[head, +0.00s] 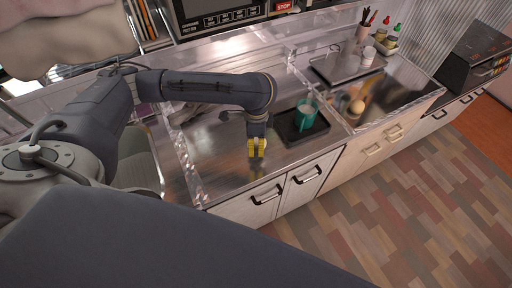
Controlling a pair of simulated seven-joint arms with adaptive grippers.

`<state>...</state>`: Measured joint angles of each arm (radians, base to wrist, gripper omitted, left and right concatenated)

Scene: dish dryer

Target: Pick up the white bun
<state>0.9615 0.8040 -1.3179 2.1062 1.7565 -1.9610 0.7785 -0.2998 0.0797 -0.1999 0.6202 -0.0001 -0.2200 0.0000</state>
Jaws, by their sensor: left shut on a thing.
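My left gripper (257,148) is over the steel counter to the left of the black tray, pointing down. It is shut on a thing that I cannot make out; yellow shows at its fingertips. My right gripper is not in view.
A black tray (285,127) with a teal mug (305,115) stands right of my left gripper. Clear low panels (310,85) divide the counter (220,165). A grey board (345,68), jars (380,36) and a dark box (475,60) are farther right. Cabinets and floor lie in front.

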